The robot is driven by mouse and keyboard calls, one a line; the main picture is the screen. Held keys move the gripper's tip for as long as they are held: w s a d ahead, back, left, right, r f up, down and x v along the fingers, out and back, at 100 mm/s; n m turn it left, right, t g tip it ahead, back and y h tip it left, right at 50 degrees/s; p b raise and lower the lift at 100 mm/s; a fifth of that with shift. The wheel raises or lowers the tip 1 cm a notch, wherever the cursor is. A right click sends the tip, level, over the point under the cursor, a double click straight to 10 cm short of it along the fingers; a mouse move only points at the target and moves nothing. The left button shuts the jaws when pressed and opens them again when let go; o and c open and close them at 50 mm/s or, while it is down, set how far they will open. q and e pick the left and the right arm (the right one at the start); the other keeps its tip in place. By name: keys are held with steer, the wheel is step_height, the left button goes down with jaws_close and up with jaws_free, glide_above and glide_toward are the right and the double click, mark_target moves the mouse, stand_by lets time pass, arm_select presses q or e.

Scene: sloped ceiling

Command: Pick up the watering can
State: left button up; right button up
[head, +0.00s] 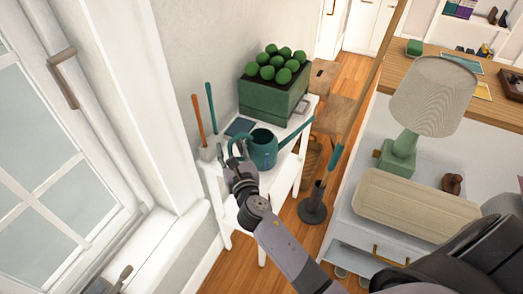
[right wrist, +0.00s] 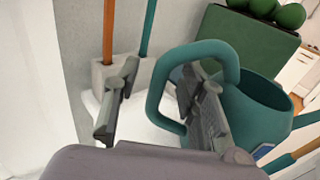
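The teal watering can (head: 264,151) stands upright on a small white table (head: 287,165), its spout pointing up and to the right. My right gripper (head: 236,165) is at the can's handle side. In the right wrist view the can (right wrist: 262,118) is on the right, and its looped handle (right wrist: 156,92) reaches in between the fingers. My right gripper (right wrist: 160,100) is open, with one finger left of the handle's outer bar and the other appearing within the loop. Contact cannot be told. A small grey part, seemingly my left gripper (head: 120,280), shows at the bottom left edge.
A green planter (head: 272,99) with round green plants stands behind the can. Tools with orange (head: 197,113) and teal (head: 211,106) handles stand in a grey holder (right wrist: 135,75) beside it. The window (head: 45,150) is left; a lamp (head: 433,95) stands right.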

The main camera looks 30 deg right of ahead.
jaws_close()
stand_by(0.7)
steer(key=shift+r, duration=0.15)
